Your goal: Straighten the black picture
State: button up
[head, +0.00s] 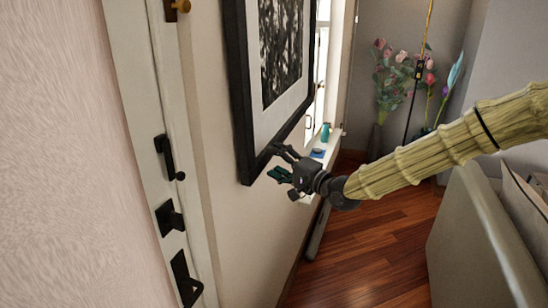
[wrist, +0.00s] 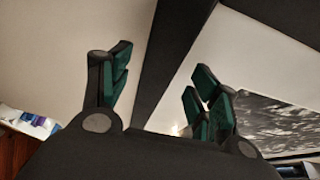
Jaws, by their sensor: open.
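The black picture (head: 243,110) hangs on the pale wall in the head view. It has a thick black frame, a white mat and a dark print of trees. How far it tilts is hard to judge from this steep angle. My gripper (head: 279,164) is at its lower edge, near the bottom corner. In the wrist view my gripper's (wrist: 160,78) green-padded fingers are spread wide. A black bar of the picture frame (wrist: 172,62) runs between them, with bare wall on the left and mat and print on the right. I cannot tell whether a finger touches the frame.
A white door (head: 150,100) with black handles is on the left. A window sill (head: 325,150) with a small teal bottle (head: 325,132) lies beyond the picture. Flowers (head: 395,85) stand at the back. A grey sofa (head: 480,240) is at right; the wooden floor (head: 370,245) between is clear.

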jog(key=shift+x, duration=0.85)
